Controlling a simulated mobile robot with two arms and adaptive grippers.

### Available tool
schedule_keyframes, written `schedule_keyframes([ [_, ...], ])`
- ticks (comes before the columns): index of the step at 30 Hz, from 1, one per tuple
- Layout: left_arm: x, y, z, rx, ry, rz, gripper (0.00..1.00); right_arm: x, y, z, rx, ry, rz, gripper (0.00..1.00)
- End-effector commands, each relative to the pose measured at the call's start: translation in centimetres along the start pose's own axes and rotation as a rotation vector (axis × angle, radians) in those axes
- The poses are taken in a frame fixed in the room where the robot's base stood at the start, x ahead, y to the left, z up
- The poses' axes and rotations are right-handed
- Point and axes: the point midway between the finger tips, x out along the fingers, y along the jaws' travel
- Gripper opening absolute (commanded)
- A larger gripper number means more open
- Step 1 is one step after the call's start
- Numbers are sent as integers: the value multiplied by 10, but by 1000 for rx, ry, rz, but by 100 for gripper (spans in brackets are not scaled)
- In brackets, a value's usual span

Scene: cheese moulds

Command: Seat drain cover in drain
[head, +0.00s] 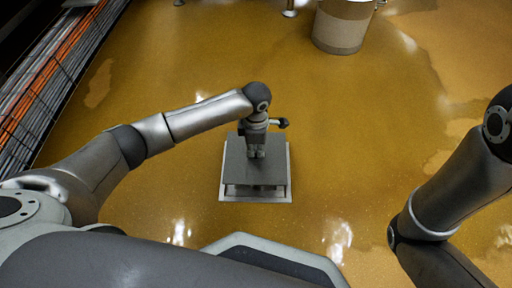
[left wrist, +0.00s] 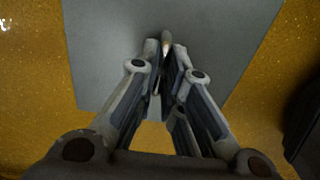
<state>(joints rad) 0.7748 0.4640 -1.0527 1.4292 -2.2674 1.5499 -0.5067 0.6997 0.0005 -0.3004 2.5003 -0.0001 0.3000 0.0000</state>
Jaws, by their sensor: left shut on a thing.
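The drain cover (head: 236,165) is a flat grey square plate in the middle of the head view. It lies over the drain (head: 255,198), whose paler rim shows along the front and right. A dark gap shows between the cover's front edge and the rim, so the cover looks raised there. My left gripper (head: 256,154) points down at the cover's middle and is shut on it. In the left wrist view the fingers (left wrist: 165,75) close together over the grey cover (left wrist: 225,45); the gripped part is mostly hidden. My right gripper is out of view.
A metal bucket (head: 341,28) stands at the back on the wet yellow-brown floor (head: 400,130). A long rack with orange and grey strips (head: 50,85) runs along the left. The floor around the drain is clear.

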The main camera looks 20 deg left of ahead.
Motion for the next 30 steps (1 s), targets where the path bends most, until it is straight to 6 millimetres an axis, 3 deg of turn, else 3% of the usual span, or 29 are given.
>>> schedule_keyframes([
  [30,15,1,1,0,-4,3,0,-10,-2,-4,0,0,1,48],
])
